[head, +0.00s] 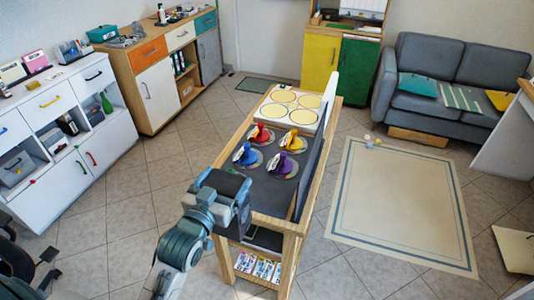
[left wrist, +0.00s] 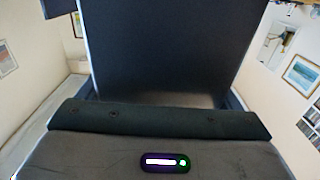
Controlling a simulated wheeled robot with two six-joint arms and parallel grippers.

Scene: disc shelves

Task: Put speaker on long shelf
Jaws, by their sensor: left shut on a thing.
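My left gripper (head: 229,192) is at the near end of the narrow wooden unit (head: 302,222) in the head view, shut on a dark box. I take this box (left wrist: 165,45) to be the speaker; its broad, plain dark face fills the upper middle of the left wrist view. In the head view the box and gripper blend together, so their border is unclear. I cannot tell whether the box touches the unit. My right gripper is not in view.
On the unit's top stand red (head: 261,133), yellow (head: 294,141), blue (head: 245,154) and purple (head: 282,163) items on discs. Behind them is a pale board (head: 289,107) with yellow circles. A dark upright panel (head: 316,152) lines the right side. Open floor surrounds the unit.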

